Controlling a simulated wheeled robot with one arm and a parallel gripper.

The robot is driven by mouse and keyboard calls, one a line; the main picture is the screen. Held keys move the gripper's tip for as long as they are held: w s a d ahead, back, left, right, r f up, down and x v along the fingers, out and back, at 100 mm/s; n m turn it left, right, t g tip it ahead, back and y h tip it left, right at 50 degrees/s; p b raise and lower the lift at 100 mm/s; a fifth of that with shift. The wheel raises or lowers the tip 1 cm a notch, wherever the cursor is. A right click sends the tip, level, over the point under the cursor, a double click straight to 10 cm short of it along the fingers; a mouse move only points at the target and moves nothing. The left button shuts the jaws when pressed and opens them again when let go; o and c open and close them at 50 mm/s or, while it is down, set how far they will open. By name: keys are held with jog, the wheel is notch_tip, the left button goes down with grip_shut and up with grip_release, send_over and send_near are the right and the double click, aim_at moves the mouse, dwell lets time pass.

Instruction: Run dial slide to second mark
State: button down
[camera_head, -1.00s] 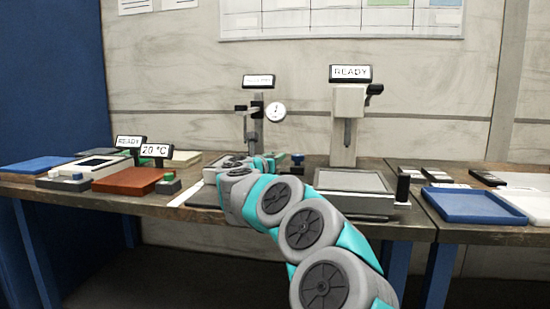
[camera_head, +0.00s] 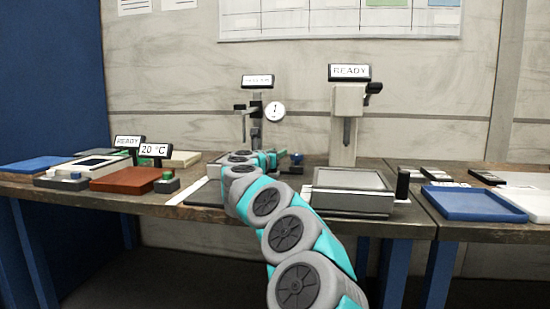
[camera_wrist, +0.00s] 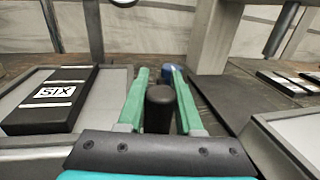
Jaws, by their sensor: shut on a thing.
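The dial stand has a white round dial (camera_head: 275,111) on a grey post (camera_head: 257,135), with a small display (camera_head: 257,81) on top whose text I cannot read. In the wrist view, my gripper (camera_wrist: 158,72) has its two green fingers on either side of a black upright knob (camera_wrist: 160,110), and it is shut on that knob. In the head view, my gripper (camera_head: 270,160) is low in front of the stand, and my arm hides the knob. A black block marked SIX (camera_wrist: 55,98) lies on the grey plate left of my fingers. The slide marks are not readable.
A machine with a READY display (camera_head: 350,72) and grey platform (camera_head: 350,181) stands to the right. A blue-topped knob (camera_head: 297,157) is just right of my gripper. A brown block (camera_head: 125,180) lies left; a blue tray (camera_head: 470,204) is far right.

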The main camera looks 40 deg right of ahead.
jog(key=shift+w+d, duration=0.4)
jog(key=shift+d, duration=0.05)
jog(key=c, duration=0.6)
grip_release()
jog(key=shift+v, duration=0.85)
jog(key=shift+b+v, duration=0.8)
jog(key=shift+v, duration=2.3)
